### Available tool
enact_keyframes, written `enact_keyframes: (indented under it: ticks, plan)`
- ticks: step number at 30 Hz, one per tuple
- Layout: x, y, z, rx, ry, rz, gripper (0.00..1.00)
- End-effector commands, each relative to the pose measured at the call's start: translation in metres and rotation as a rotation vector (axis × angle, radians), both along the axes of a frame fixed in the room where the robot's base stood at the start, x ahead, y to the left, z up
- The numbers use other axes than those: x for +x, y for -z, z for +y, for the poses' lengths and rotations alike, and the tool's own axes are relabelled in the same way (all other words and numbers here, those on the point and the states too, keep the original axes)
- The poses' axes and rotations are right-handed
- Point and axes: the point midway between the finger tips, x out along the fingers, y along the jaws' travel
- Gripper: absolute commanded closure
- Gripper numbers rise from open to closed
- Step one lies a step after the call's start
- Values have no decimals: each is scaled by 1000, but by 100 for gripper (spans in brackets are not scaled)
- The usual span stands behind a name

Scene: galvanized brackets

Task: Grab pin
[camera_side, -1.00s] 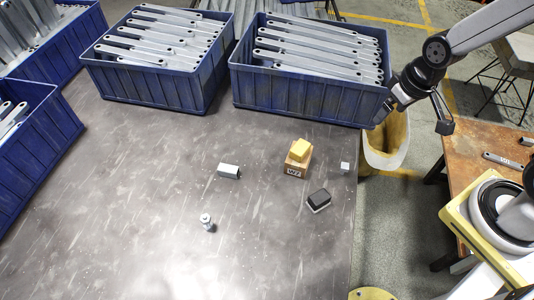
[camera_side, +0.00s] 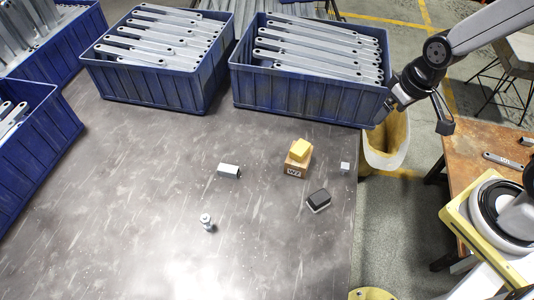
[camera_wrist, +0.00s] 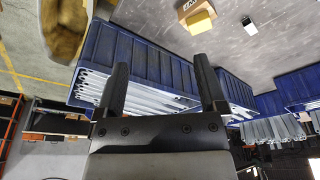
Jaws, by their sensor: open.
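The pin (camera_side: 207,222) is a small silver metal piece with a round head. It stands on the grey table in the lower middle of the side view, and I cannot make it out in the wrist view. My gripper (camera_side: 388,108) is at the upper right of the side view, beside the right end of a blue bin and far from the pin. In the wrist view my gripper (camera_wrist: 161,66) shows two dark fingers spread apart with nothing held between them.
A wooden block (camera_side: 296,170) marked W7 carries a yellow block (camera_side: 300,150). A grey block (camera_side: 229,170), a black block (camera_side: 319,201) and a small pale cube (camera_side: 345,167) lie nearby. Blue bins (camera_side: 305,100) of metal brackets line the back and left. Table around the pin is clear.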

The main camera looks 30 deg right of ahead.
Motion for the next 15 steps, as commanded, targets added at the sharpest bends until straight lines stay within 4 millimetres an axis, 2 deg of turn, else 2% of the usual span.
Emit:
enact_keyframes:
  ticks: [10, 15]
  plan:
    - [0, 0, 0, 0, -1, -1, 21]
    - [7, 4, -5, -14, -12, -12, 21]
